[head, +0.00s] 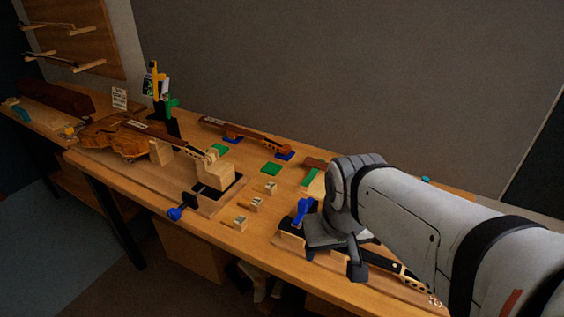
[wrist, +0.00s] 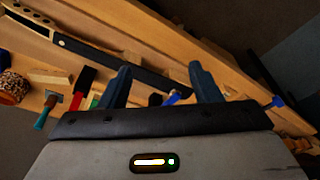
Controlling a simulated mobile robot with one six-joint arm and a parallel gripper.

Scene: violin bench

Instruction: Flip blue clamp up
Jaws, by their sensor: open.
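A blue clamp (head: 303,209) stands at the near right part of the bench, just left of my gripper in the head view. Its blue part rises above a wooden block with dark parts. My gripper (head: 335,252) is over the bench, and the arm reaches in from the right. In the wrist view my gripper (wrist: 160,72) has its two dark fingers spread with nothing held. A blue piece (wrist: 173,97) shows low between the fingers, partly hidden by the gripper body; I cannot tell if they touch it.
A second blue knob (head: 175,213) sticks out at the bench's front edge. A violin body (head: 115,138) lies to the left, and a neck (head: 245,136) rests on blue supports at the back. Small wooden blocks (head: 257,205) stand mid-bench. A dark fingerboard (wrist: 115,62) lies beyond the fingers.

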